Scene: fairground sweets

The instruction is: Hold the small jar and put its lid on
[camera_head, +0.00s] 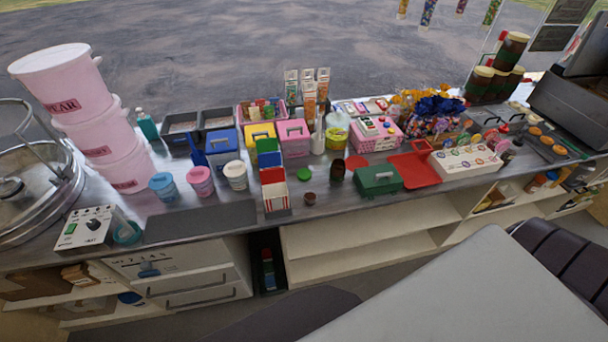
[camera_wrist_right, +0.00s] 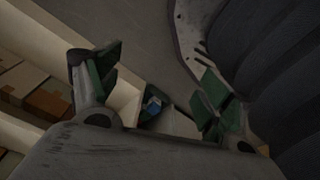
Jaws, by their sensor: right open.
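On the counter in the camera_head view stand a small dark red-brown pot (camera_head: 309,198) and a taller dark brown jar (camera_head: 337,172). I cannot tell for sure which is the small jar. A flat green disc (camera_head: 304,174), which looks like a lid, lies just behind the pot and apart from it. My right gripper (camera_wrist_right: 157,84) shows in the right wrist view with its green-padded fingers spread and nothing between them. It is low, by the shelving in front of the counter, away from the jars. My left gripper is in neither view.
A row of coloured boxes ending in a red-and-white box (camera_head: 275,197) stands left of the pot. A green box (camera_head: 379,180) and a red tray (camera_head: 414,169) are to the right. Pink tubs (camera_head: 66,82) stack at far left. Open shelves (camera_head: 370,238) lie below the counter.

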